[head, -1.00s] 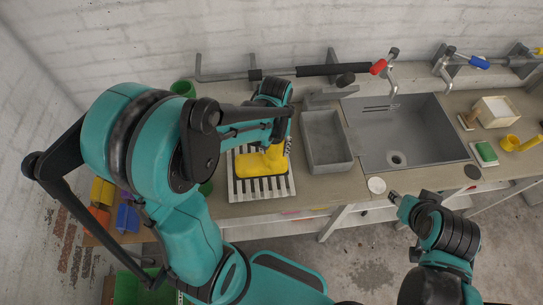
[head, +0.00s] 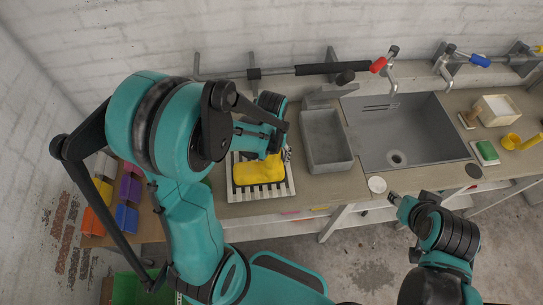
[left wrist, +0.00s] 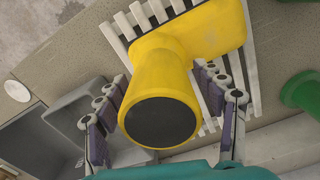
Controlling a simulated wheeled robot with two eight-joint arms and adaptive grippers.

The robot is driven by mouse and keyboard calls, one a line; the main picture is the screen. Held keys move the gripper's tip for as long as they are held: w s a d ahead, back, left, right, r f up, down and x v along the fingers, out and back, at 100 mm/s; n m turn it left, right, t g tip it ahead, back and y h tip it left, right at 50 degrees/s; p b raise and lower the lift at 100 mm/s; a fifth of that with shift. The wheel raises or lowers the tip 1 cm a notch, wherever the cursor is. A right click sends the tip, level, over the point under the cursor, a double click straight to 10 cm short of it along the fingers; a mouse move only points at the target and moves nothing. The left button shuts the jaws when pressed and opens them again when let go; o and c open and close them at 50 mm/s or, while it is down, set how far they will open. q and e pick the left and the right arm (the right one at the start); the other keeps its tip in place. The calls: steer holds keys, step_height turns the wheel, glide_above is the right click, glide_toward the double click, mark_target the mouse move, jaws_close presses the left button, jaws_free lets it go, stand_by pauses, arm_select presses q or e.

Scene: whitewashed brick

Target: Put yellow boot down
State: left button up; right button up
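The yellow boot (head: 258,171) is over the white slatted rack (head: 264,191) on the counter, left of the grey basin. In the left wrist view the boot (left wrist: 160,95) shows its dark opening towards me and its foot points to the upper right, sole side towards the slats. I cannot tell whether it bears on them. My right gripper (head: 394,198) is away at the counter's front edge, too small to read.
A grey basin (head: 326,140) stands right of the rack, then a sink (head: 430,145). A green thing (left wrist: 302,92) is close beside the rack. Coloured bins (head: 127,215) are at the left. Taps and a wall pipe (head: 300,71) run along the back.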

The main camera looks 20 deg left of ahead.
arm_select(q)
steer(key=shift+r, duration=0.1)
steer(key=shift+r, duration=0.2)
step_height(320, 180, up, 12)
steer(key=p, duration=0.2)
steer(key=shift+f+p, duration=0.25)
steer(key=shift+p, duration=0.05)
steer(key=shift+s+r, duration=0.15)
steer(key=shift+r, duration=0.15)
steer(key=s+d+r+m+t, duration=0.2)
steer(key=s+r+m+t, duration=0.1)
steer(key=s+r+t, duration=0.2)
steer(key=shift+s+d+r+t, duration=0.2)
steer(key=shift+s+t, duration=0.35)
steer(key=shift+t, duration=0.55)
